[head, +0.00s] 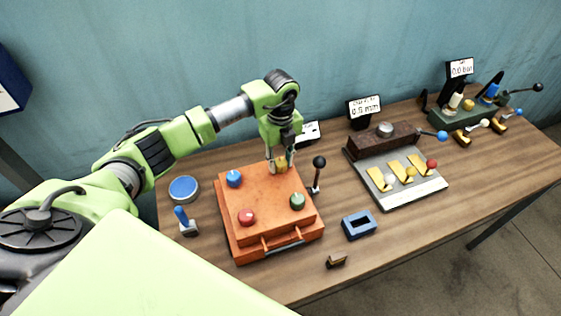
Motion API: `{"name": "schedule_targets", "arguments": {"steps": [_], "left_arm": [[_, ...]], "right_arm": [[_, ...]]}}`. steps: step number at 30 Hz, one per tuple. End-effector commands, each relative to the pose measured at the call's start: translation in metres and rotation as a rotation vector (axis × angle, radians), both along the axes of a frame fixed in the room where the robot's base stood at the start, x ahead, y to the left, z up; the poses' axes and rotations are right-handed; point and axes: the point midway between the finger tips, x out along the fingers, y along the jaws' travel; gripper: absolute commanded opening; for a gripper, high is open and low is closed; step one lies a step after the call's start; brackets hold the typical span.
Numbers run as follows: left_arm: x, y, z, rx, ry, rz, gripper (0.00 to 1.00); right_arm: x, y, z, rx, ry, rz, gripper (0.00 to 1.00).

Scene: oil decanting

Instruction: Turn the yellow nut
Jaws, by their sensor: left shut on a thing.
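The yellow nut (281,163) sits at the back right corner of an orange box (262,195) on the wooden table. My left gripper (281,165) comes down on it from above and is shut on it, with a finger on either side. The nut is partly hidden by the fingers. A blue knob (234,178), a red knob (246,217) and a green knob (297,201) sit at the other corners of the box. My right gripper is not in view.
A black-knobbed lever (318,170) stands close to the right of the box. A blue round dish (184,189) and a blue-handled tool (185,222) lie left. A blue block (359,225) lies right. A grey panel (398,178) with levers stands farther right.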

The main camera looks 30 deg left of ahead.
Motion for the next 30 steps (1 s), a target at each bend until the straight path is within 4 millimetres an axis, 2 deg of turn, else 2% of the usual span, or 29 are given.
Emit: {"name": "schedule_targets", "arguments": {"steps": [8,30], "left_arm": [[0.001,0.001,-0.004,0.000,-0.003,-0.193,0.07],[0.001,0.000,-0.003,0.000,-0.004,-0.895,0.07]], "right_arm": [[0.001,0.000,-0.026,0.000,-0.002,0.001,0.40],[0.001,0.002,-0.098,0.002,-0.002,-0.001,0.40]]}}
